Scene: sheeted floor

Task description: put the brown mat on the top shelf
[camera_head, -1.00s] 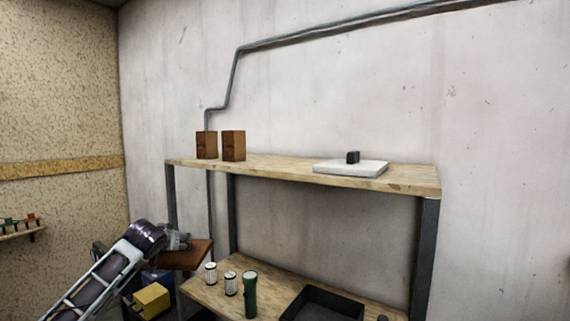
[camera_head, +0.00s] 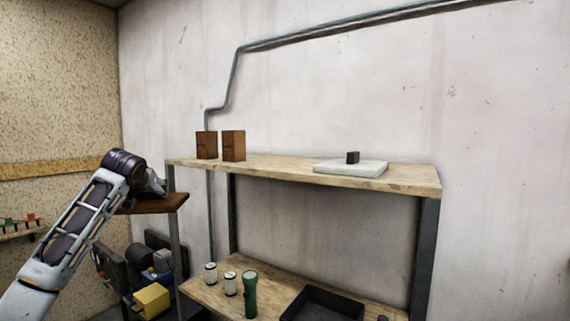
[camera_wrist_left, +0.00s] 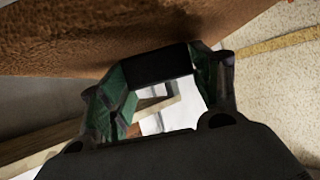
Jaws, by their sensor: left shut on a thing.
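The brown mat (camera_head: 158,204) is a flat board held out level in front of the shelf's left post, a little below the top shelf. My left gripper (camera_head: 152,187) is shut on its edge. In the left wrist view the mat (camera_wrist_left: 110,35) spans the top, and the gripper fingers (camera_wrist_left: 160,70) meet at its edge. The top shelf (camera_head: 275,169) is a pale wooden board on dark metal posts, to the right of the mat and apart from it. My right gripper is not in either view.
Two brown wooden blocks (camera_head: 233,146) stand at the top shelf's left end. A white slab (camera_head: 350,167) with a small dark block (camera_head: 353,157) lies toward its right. The middle is clear. Cans, a green flashlight (camera_head: 249,294) and a black tray (camera_head: 322,304) are on the lower shelf.

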